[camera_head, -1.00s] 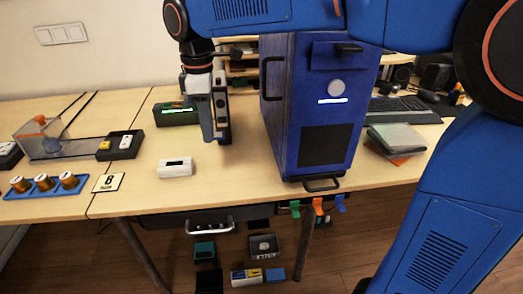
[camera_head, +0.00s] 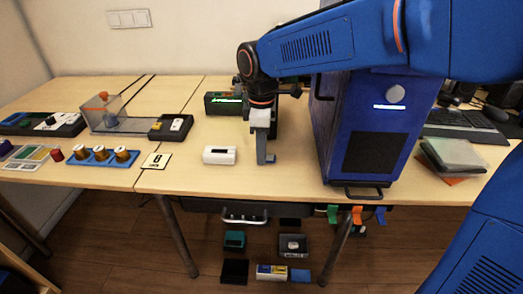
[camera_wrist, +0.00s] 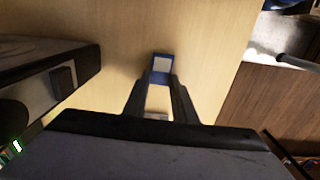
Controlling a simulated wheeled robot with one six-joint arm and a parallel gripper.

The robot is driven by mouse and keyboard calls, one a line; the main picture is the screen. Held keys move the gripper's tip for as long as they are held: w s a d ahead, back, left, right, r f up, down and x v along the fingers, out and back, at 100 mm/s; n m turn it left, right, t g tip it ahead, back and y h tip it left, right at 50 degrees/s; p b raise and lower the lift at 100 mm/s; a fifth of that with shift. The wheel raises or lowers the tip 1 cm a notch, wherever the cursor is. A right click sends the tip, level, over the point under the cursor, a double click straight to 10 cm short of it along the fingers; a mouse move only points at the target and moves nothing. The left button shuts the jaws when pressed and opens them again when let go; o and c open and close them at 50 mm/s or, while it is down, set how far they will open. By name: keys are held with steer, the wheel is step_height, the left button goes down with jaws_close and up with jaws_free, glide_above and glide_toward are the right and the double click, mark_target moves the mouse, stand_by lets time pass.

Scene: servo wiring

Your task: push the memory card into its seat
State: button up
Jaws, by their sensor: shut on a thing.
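My gripper (camera_head: 265,159) points down just right of a small white box (camera_head: 220,155) with a dark slot-like window, apart from it, above the table's front part. In the wrist view, my gripper (camera_wrist: 161,80) is shut on a small blue-and-pale piece (camera_wrist: 161,65), which looks like the memory card and sticks out past the fingertips. The card is too small to make out in the head view. Whether the white box holds the card's seat cannot be told.
A blue computer tower (camera_head: 365,140) stands close to the right of my gripper. A dark device with a green display (camera_head: 223,103) is behind. A blue tray of spools (camera_head: 103,156) and a card marked 8 (camera_head: 156,161) lie left. The table's front edge is near.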

steer(key=shift+f, duration=0.2)
steer(key=o, duration=1)
steer(key=shift+r, duration=0.1)
step_height(320, 180, up, 11)
steer(key=shift+r, duration=0.15)
steer(key=shift+o, duration=0.6)
steer(key=shift+r, duration=0.25)
step_height(320, 180, up, 5)
steer(key=f, duration=1.1)
steer(key=shift+s, duration=0.2)
steer(key=shift+w+f, duration=0.2)
steer(key=shift+f, duration=2.8)
